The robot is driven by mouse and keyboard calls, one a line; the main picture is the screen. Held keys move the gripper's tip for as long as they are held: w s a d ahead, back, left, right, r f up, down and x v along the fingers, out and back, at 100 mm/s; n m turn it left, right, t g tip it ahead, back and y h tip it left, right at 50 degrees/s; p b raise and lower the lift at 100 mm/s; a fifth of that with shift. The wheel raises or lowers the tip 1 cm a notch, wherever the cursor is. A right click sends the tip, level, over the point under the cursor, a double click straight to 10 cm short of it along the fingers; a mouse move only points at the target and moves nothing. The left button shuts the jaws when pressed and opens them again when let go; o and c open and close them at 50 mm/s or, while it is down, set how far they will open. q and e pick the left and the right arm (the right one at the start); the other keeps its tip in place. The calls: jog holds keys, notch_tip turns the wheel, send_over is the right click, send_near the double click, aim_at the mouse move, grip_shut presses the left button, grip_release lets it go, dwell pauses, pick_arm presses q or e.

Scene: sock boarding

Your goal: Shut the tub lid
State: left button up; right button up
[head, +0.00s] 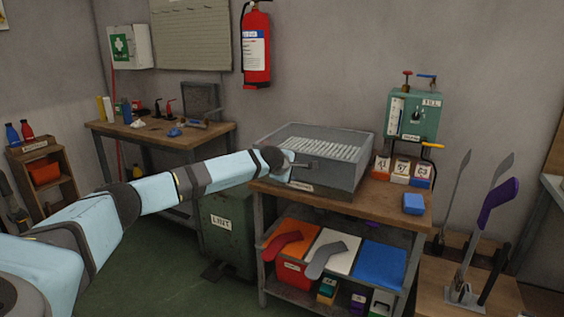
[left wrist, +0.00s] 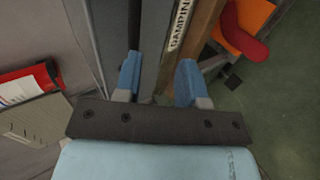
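The grey metal tub (head: 343,180) stands on the wooden bench. Its top looks open, with a row of white ribs (head: 330,148) showing inside. I cannot make out the lid as a separate part. A handle (head: 306,164) shows on the tub's front. My left gripper (head: 289,166) is at the front left of the tub, close to this handle. In the left wrist view its two blue fingers (left wrist: 160,72) are apart, above the tub's front edge and its label strip (left wrist: 180,22). I cannot tell whether they touch the tub. My right gripper is out of view.
A blue block (head: 413,204) and small labelled boxes (head: 399,171) sit right of the tub. A green wall unit (head: 412,117) hangs behind. Below are bins with a red sock (head: 284,245) and a grey sock (head: 326,256). A green lint bin (head: 226,230) stands left.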

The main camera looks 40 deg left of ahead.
pick_arm(q)
jog(key=p+v, duration=0.1)
jog(key=v, duration=1)
jog(key=shift+r, duration=0.4)
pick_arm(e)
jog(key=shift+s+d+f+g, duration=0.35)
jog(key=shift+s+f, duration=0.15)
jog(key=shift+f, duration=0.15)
pick_arm(q)
jog(key=shift+w+a, duration=0.1)
jog(key=shift+w, duration=0.05)
